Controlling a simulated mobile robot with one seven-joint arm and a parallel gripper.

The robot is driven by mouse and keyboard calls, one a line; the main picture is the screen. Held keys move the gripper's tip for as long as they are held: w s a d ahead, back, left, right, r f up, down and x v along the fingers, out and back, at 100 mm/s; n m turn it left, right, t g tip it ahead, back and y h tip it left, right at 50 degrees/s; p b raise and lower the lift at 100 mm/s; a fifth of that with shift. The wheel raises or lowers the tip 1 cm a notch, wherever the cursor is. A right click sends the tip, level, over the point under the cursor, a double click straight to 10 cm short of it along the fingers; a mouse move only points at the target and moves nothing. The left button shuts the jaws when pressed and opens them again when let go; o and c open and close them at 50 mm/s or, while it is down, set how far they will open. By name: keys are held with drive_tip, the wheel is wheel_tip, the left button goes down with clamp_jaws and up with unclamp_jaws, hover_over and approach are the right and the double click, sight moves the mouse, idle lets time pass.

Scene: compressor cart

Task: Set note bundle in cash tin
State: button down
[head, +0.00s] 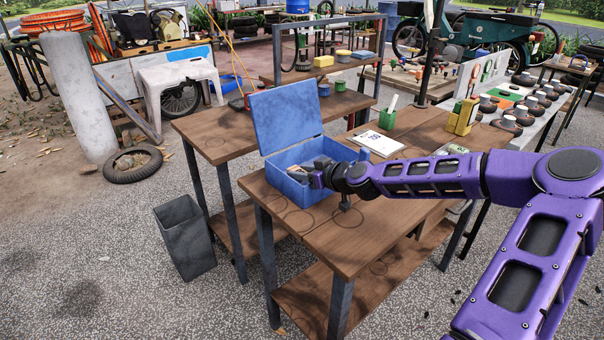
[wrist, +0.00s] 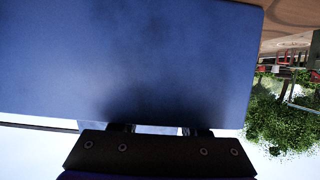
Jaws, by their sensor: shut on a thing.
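The blue cash tin (head: 318,193) stands on the front wooden table. Its lid (head: 285,115) is raised. My gripper (head: 299,173) reaches in from the right, low over the tin's opening in the head view. It is shut on a small brownish thing at its tips, which I take to be the note bundle (head: 295,169); its shape is mostly hidden. I cannot tell whether it touches the tin's floor. In the wrist view a broad blue surface (wrist: 130,60), likely part of the tin, fills most of the picture; the fingertips are hidden.
A white printed sheet (head: 375,143), a green cup (head: 387,118) and a yellow item (head: 462,117) stand behind the tin, to the right. A small pale green item (head: 452,149) lies nearby. A grey bin (head: 185,238) stands on the ground at left. The table's front strip is bare.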

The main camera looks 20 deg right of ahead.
drive_tip(key=shift+s+f+b, duration=0.15)
drive_tip(key=shift+f+b, duration=0.5)
drive_tip(key=shift+c, duration=2.1)
unclamp_jaws()
drive_tip(key=shift+a+f, duration=0.1)
drive_tip(key=shift+r+p, duration=0.5)
drive_tip(key=shift+p, duration=0.1)
drive_tip(key=p+v, duration=0.1)
drive_tip(key=v, duration=1.1)
drive_tip(key=shift+r+p, duration=0.25)
drive_tip(key=shift+p, duration=0.05)
